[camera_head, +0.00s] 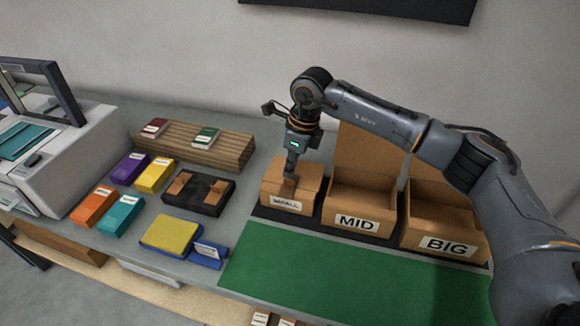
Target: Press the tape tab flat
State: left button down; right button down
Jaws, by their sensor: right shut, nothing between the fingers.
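The small cardboard box (280,207) stands on a dark mat, with a white label on its front. A brown tape tab (289,186) shows at its top, near the front edge; I cannot tell whether it lies flat. My right gripper (290,172) is shut and points straight down over the box top. Its fingertips are at or just above the tab, and contact is unclear. The fingers hide part of the tab and the box top. My left gripper is not in view.
The open MID box (357,195) and open BIG box (440,215) stand to the right. A green mat (330,262) lies clear in front. At left are a black tray (198,203), coloured ink boxes (155,175), a yellow pad (170,234) and a printer (85,150).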

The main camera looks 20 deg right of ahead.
aim_at(290, 186)
dwell(0.5)
jog(key=shift+f+b, duration=0.65)
jog(key=shift+f, duration=0.1)
jog(key=shift+r, duration=0.15)
notch_tip(290, 186, up, 8)
jog(key=p, duration=0.4)
